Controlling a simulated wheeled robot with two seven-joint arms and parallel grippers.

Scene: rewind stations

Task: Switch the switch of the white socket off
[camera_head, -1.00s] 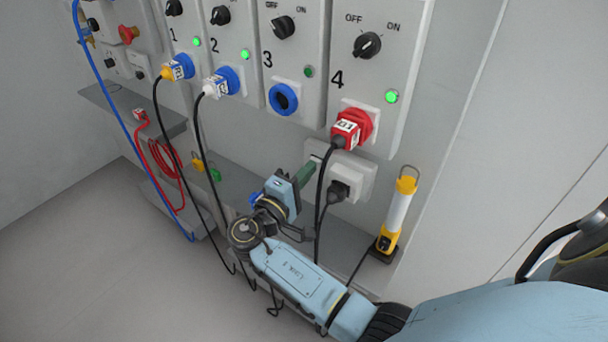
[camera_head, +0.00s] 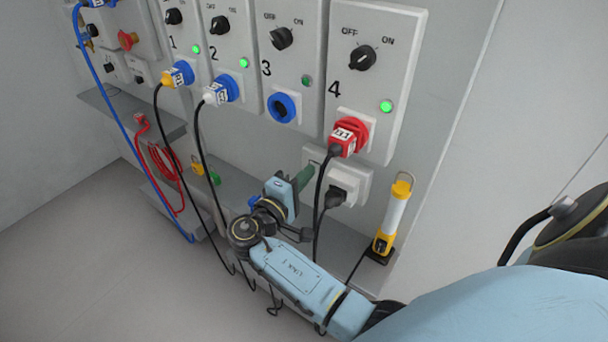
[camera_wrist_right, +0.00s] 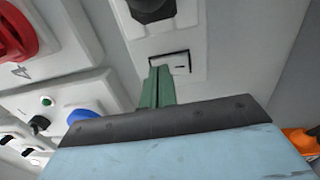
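The white socket (camera_head: 352,177) is a box low on the wall below panel 4, with a black plug (camera_head: 337,193) in its right part. My right gripper (camera_head: 308,172) is at the socket's left end. In the right wrist view its green fingers (camera_wrist_right: 158,75) are together with nothing between them. Their tips are at the dark-framed switch (camera_wrist_right: 180,63) of the socket (camera_wrist_right: 178,42) and cover its edge. I cannot tell whether they touch it, or which way the switch is set. The black plug also shows at the top of the wrist view (camera_wrist_right: 152,10). My left gripper is out of view.
A red plug (camera_head: 347,138) sits in panel 4 just above the socket, its black cable hanging close to my gripper. A yellow-white lamp (camera_head: 394,215) stands on the grey shelf to the right. Blue plugs and hanging cables are to the left.

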